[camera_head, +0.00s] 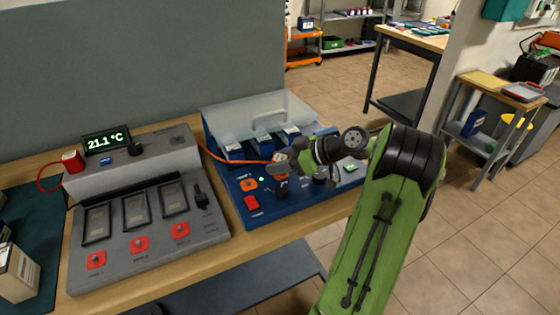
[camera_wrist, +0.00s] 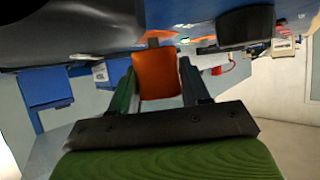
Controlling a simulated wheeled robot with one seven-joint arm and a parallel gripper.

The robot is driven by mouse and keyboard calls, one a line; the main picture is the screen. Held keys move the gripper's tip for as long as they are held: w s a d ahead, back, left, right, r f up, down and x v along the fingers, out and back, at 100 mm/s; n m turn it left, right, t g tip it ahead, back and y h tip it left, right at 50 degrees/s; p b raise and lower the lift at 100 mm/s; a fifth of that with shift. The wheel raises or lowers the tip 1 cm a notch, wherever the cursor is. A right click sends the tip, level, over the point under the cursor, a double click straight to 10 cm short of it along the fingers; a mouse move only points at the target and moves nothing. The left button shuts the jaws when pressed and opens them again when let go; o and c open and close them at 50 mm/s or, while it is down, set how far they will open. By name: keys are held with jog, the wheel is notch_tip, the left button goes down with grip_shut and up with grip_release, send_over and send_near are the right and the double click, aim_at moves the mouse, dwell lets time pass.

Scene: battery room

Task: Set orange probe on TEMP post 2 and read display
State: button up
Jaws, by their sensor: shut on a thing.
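My gripper (camera_wrist: 157,85) is shut on the orange probe (camera_wrist: 156,73), which sits between its two fingers in the wrist view. In the head view my gripper (camera_head: 281,164) is over the sloping front panel of the blue unit (camera_head: 297,202), beside a dark knob with an orange base (camera_head: 281,186). An orange cable (camera_head: 232,158) runs from the grey tester to it. The tester's display (camera_head: 106,142) reads 21.1 °C. The posts' labels are too small to tell.
The grey tester (camera_head: 217,224) with several slots and red buttons stands left of the blue unit. A clear raised lid (camera_head: 245,115) covers several blue batteries behind the panel. A red jack (camera_head: 72,161) is at the tester's left. Open floor lies to the right.

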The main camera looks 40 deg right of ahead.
jog(key=shift+f+b, duration=0.3)
jog(key=shift+f, duration=0.1)
jog(key=shift+r, duration=0.1)
jog(key=shift+r+p, duration=0.7)
jog(key=shift+r, duration=0.05)
jog(key=shift+f+b, duration=0.85)
jog(key=shift+f, duration=0.05)
dwell(0.4)
jog(key=o, duration=0.9)
jog(key=shift+r, duration=0.1)
